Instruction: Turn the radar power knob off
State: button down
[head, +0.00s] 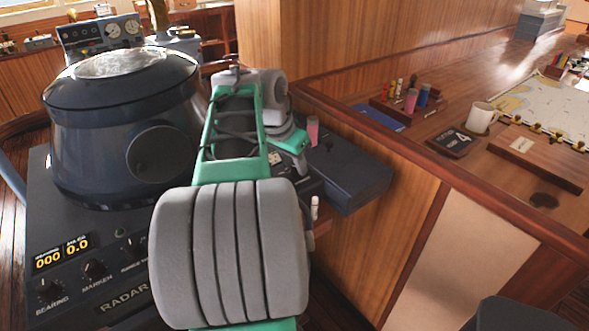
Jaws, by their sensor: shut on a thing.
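The radar console (110,305) stands at the left, with a large dark hooded scope (85,130) on top. Its front panel shows BEARING and MARKER knobs and two lit yellow readouts, "000" and "0.0". My grey and green arm reaches over the panel's right part. My gripper (301,184) is at the console's right side, pointing down, mostly hidden by my arm. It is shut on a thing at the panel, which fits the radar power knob. The knob itself is hidden, so its setting cannot be seen.
A dark box (350,180) with a pink cylinder (313,131) sits close right of my gripper. The wooden chart counter (440,185) holds a white mug (482,117), a pen rack and a chart (555,105). A large round side knob (157,153) juts from the scope.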

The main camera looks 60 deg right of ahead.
jog(key=shift+s+f+n+t+b, duration=0.1)
jog(key=shift+n+t+b, duration=0.25)
jog(key=shift+n, duration=0.25)
jog(key=c, duration=1.2)
grip_release()
jog(key=shift+o, duration=0.2)
jog(key=p+v, duration=0.1)
jog(key=v, duration=0.7)
